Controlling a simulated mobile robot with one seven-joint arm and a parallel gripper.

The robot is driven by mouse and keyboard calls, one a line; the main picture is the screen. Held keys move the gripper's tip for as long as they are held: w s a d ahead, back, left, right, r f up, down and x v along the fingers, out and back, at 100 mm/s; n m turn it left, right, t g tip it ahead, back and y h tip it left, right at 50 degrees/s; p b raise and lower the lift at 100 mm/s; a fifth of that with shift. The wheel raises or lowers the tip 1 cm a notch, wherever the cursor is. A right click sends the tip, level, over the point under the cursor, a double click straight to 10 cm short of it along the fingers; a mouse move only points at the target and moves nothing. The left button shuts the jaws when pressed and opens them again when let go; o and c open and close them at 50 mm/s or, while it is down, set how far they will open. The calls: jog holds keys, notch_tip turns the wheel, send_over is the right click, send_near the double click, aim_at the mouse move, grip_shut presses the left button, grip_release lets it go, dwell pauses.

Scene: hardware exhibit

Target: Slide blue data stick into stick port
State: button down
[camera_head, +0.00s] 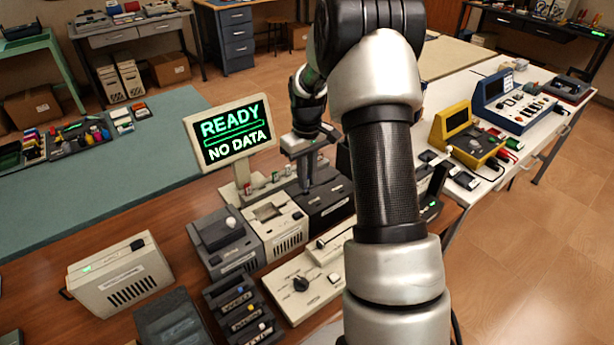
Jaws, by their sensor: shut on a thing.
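My gripper (305,172) points down over the back of the dark console module (327,203), right of the display. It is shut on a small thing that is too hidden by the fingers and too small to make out. I cannot tell whether it is the blue data stick. I cannot make out a blue data stick or the stick port elsewhere. Whether the held thing touches the module cannot be told.
A light module (272,228) and a grey module (225,243) adjoin the dark one. A dark rack (240,310), a panel with a knob (300,285) and a cream box (120,275) stand in front. Yellow (465,138) and blue (510,103) devices stand right on the white table.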

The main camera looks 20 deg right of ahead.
jog(key=shift+f, duration=0.15)
dwell(0.4)
jog(key=shift+f+b, duration=0.85)
jog(key=shift+f, duration=0.35)
jog(key=c, duration=1.7)
grip_release()
jog(key=shift+o, duration=0.2)
jog(key=shift+r, duration=0.1)
jog(key=shift+r+p, duration=2.65)
jog(key=shift+r, duration=1.3)
